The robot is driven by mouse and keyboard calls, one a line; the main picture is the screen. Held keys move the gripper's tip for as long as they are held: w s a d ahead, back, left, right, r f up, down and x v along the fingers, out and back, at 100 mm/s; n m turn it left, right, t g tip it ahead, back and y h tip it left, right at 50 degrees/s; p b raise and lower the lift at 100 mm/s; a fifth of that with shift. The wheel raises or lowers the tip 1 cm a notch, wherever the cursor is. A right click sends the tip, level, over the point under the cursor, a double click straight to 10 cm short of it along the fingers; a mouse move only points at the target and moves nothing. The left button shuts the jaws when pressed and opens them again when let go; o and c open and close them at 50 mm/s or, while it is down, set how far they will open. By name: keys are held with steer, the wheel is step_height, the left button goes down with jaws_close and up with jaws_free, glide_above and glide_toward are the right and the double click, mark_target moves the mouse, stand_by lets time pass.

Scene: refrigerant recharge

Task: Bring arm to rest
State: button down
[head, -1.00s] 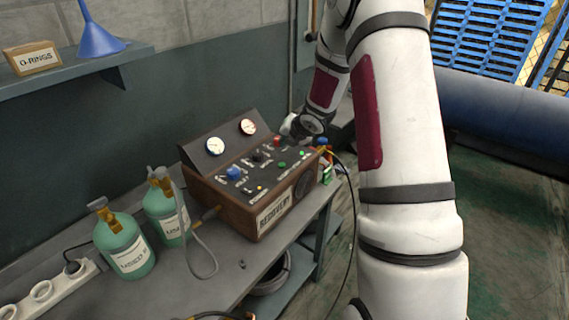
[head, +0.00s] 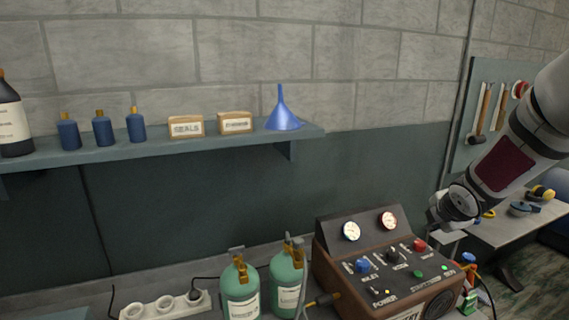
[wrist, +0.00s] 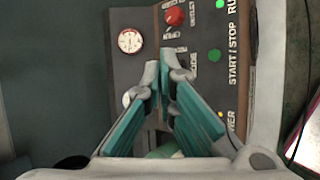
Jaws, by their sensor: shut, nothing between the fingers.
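My arm comes in from the right in the head view, and my gripper (head: 436,216) hangs beside the right end of the recovery machine (head: 338,262). In the wrist view my gripper (wrist: 165,72) shows its two teal-padded fingers shut with nothing between them, above the machine's control panel (wrist: 190,20). The panel bears a red knob (wrist: 174,16), green lights and a white gauge (wrist: 131,40). In the head view it also shows a blue knob (head: 362,265) and two gauges. I cannot tell the exact gap between fingers and panel.
Two green cylinders (head: 241,294) stand left of the machine, with a power strip (head: 163,306) beside them. A wall shelf (head: 200,146) holds a blue funnel (head: 282,112), boxes and bottles. A second table (head: 510,228) stands at the right. Open air lies before the wall.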

steer(key=s+a+r+m, duration=0.5)
steer(key=s+r+m, duration=0.1)
steer(key=s+r, duration=0.15)
steer(key=s+a+r+m+g+y, duration=0.1)
steer(key=s+a+m, duration=0.3)
steer(key=s, duration=0.4)
steer(key=s+a+m+g, duration=0.1)
steer(key=s+a+m, duration=0.4)
steer(key=s, duration=0.3)
steer(key=s+a+r+m+g+y+b, duration=0.1)
steer(key=s+a+m, duration=0.3)
steer(key=s, duration=0.4)
steer(key=shift+s+a+r+m+y, duration=0.15)
steer(key=shift+a+r+m+y, duration=0.15)
steer(key=shift+a, duration=0.5)
